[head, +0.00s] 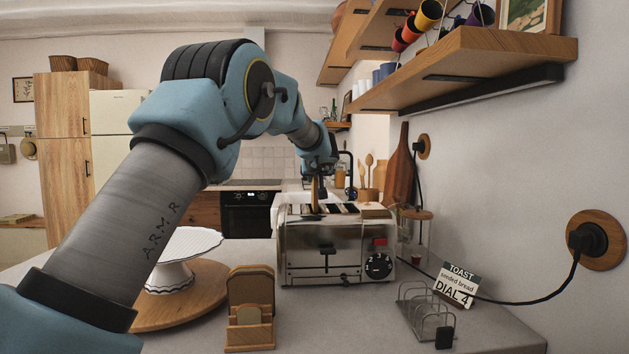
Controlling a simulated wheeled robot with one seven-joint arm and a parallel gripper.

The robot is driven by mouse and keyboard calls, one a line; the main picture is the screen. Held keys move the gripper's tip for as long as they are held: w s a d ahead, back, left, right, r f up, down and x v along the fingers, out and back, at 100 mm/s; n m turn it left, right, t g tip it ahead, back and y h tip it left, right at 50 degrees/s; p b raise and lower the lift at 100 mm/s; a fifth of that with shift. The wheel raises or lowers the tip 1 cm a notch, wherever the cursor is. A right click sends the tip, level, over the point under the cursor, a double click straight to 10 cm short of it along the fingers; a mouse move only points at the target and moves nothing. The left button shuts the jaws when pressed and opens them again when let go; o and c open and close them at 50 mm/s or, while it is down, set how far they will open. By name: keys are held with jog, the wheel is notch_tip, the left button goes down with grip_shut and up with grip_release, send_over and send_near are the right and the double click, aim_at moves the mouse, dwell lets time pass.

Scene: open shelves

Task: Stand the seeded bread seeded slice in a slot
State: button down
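The toaster (337,254) is a shiny metal box on the counter, with dark slots in its top, a front lever and a dial at the lower right. My gripper (319,180) is above the toaster's left part, pointing down. It appears shut on a thin brown slice (314,193), seen nearly edge-on and upright. The slice's lower edge is at the toaster's top near the left slots; I cannot tell whether it is inside a slot. The finger gap is small and partly hidden.
A card (457,284) reads "TOAST seeded bread DIAL 4". A wire rack (416,308) stands front right, a wooden holder (250,318) front left. A white cake stand (170,277) sits on a round board (199,303). A shelf (470,66) overhangs on the right; a cord (510,302) crosses the counter.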

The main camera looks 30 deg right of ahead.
jog(key=shift+f+b, duration=2.7)
jog(key=shift+b, duration=0.5)
jog(key=c, duration=0.8)
grip_release()
jog(key=shift+o, duration=0.2)
jog(key=shift+s, duration=0.1)
jog(key=b+v, duration=0.4)
jog(key=v, duration=0.6)
jog(key=shift+s+a, duration=0.2)
jog(key=shift+s, duration=0.05)
jog(key=shift+r, duration=0.15)
